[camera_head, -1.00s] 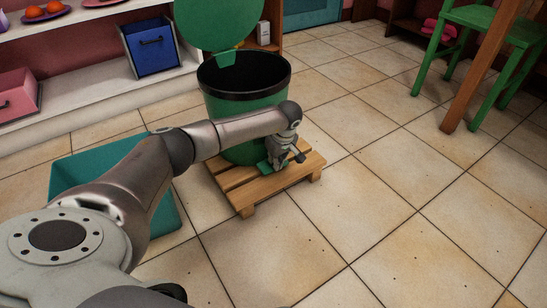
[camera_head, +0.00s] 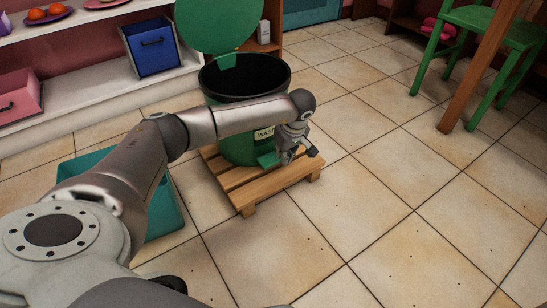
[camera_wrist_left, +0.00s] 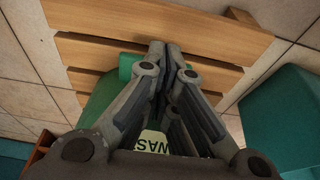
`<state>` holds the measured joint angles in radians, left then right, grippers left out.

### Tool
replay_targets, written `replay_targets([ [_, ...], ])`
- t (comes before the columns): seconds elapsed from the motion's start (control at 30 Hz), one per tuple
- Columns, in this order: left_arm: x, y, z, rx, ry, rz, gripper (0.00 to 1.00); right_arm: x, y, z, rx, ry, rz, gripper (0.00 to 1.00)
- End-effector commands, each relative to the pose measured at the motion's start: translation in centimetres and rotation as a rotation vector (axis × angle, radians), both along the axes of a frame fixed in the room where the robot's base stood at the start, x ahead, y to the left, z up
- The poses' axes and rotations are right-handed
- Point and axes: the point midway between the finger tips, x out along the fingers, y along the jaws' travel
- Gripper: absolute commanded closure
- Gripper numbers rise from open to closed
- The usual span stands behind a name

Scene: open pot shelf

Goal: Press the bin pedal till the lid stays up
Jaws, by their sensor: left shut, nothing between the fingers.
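The green bin (camera_head: 233,126) with a black rim stands on a wooden pallet. Its round green lid (camera_head: 218,24) is up, tilted back behind the open mouth. The green pedal (camera_head: 268,160) sticks out at the bin's front, low above the slats. My right gripper is not in view.
The wooden pallet (camera_head: 251,197) stands on a tiled floor, clear to the right. A teal open box (camera_head: 166,214) is left of the pallet, partly behind my arm. A white shelf with a blue box (camera_head: 151,48) is behind. A green chair (camera_head: 487,22) is far right.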

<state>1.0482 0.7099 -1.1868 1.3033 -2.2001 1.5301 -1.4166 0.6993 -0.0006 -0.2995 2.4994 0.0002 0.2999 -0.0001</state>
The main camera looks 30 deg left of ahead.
Motion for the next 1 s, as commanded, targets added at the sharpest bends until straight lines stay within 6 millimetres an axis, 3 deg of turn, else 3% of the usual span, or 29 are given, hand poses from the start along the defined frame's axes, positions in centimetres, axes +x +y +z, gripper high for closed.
replay_targets([
  [0.1, -0.1, -0.6, 2.5, -0.001, -0.004, -0.001, 1.0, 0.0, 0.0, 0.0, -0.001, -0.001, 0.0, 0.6],
  [0.33, -0.5, -1.2, 5.0, -0.001, 0.0, 0.0, 1.0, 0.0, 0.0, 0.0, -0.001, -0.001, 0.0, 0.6],
  [1.0, -0.6, -1.3, 5.4, -0.001, 0.001, 0.0, 1.0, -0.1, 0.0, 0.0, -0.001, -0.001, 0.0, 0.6],
])
